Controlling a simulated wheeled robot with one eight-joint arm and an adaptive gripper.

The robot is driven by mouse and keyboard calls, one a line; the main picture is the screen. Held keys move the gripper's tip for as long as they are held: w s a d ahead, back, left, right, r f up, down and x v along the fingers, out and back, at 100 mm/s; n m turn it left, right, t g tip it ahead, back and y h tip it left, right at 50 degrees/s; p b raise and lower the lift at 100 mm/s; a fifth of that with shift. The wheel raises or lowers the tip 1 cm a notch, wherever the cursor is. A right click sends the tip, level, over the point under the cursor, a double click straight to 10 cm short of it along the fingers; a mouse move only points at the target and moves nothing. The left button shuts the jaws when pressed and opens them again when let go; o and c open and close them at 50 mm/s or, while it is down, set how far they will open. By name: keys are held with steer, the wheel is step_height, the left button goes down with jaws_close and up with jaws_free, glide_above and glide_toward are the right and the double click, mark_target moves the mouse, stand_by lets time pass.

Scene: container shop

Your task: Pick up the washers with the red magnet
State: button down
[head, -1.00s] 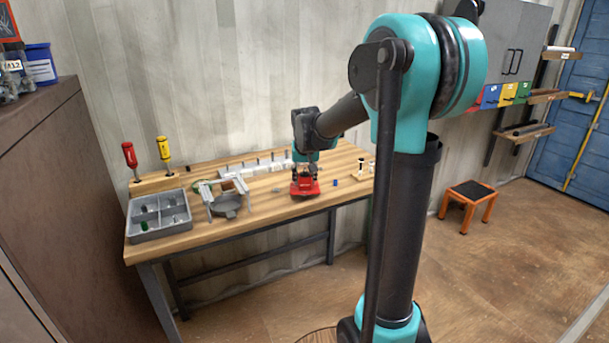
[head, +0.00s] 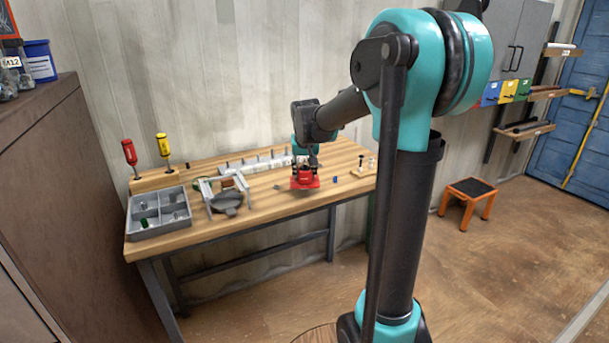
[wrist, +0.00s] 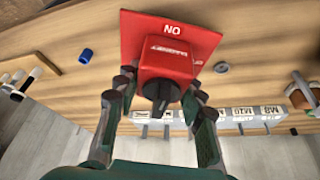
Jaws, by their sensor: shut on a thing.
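The red magnet (head: 305,181) is over the right half of the wooden bench. In the wrist view it is a flat red plate with a raised block (wrist: 168,60), lettering and a dark round knob. My gripper (wrist: 160,92) is shut on the magnet at the knob end, with fingers on both sides. It also shows in the head view (head: 305,165) above the red block. A small grey piece (wrist: 221,67) lies on the bench beside the magnet; I cannot tell if it is a washer. The magnet's underside is hidden, so no washers show on it.
A grey divided tray (head: 158,228) and a grey fixture with a round dish (head: 228,202) stand to the left. A labelled rack (wrist: 240,113) runs along the back. A small blue piece (wrist: 86,55) and a wooden stand (wrist: 38,66) are on the magnet's other side.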

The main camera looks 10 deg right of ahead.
steer(key=shift+r, duration=5.4)
steer(key=w+a, duration=0.6)
steer(key=a, duration=0.3)
steer(key=shift+a, duration=0.2)
steer(key=shift+s+f, duration=0.1)
steer(key=shift+f, duration=4.8)
steer(key=shift+f, duration=0.15)
steer(key=shift+f, duration=0.95)
step_height(320, 180, up, 12)
